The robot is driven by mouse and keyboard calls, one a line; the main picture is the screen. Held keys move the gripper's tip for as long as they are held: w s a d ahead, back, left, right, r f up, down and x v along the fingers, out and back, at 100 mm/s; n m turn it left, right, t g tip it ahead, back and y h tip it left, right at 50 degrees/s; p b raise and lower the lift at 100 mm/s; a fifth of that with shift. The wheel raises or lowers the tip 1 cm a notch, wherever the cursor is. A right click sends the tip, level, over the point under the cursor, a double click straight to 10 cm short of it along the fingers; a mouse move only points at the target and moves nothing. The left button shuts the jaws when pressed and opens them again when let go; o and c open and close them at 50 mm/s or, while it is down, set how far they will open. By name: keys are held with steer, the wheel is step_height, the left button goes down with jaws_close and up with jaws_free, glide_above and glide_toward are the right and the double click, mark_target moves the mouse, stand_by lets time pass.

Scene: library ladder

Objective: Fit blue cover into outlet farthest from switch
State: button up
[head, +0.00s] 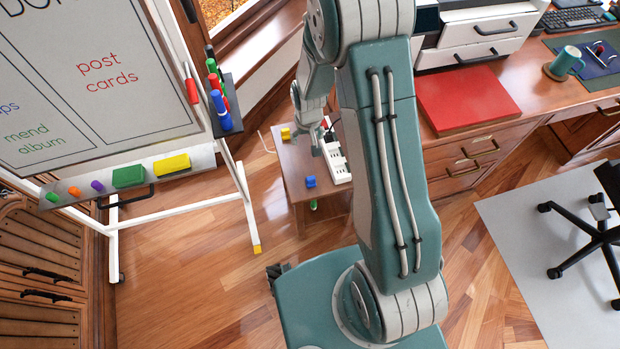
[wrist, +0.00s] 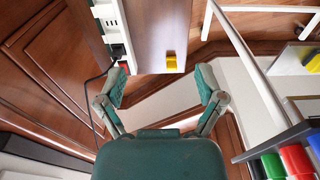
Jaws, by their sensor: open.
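The blue cover (head: 311,181) lies on the small wooden table (head: 296,172), near its front edge in the head view. It does not show in the wrist view. The white power strip (head: 338,166) lies along the table's right side, partly hidden by my arm. A small red part, perhaps the switch (head: 325,123), shows near its far end. In the wrist view the strip (wrist: 108,22) runs up at the upper left; its outlets are hard to make out. My gripper (wrist: 161,84) is open and empty, with its left finger near the strip's end.
A yellow cover (head: 285,133) sits at the table's far left; it also shows in the wrist view (wrist: 171,62). A whiteboard stand (head: 244,205) with markers is left of the table. A desk with a red folder (head: 467,100) is to the right.

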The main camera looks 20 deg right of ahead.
steer(key=shift+g, duration=0.5)
steer(key=f, duration=0.8)
steer(key=s+f, duration=0.1)
steer(key=f, duration=0.4)
glide_above(310, 178)
steer(key=f, duration=0.4)
steer(key=shift+s+a+f, duration=0.1)
steer(key=shift+a+f, duration=0.1)
steer(key=shift+a, duration=0.05)
steer(key=f, duration=0.5)
steer(key=shift+d+f, duration=0.3)
steer(key=shift+d, duration=0.1)
steer(key=c, duration=0.9)
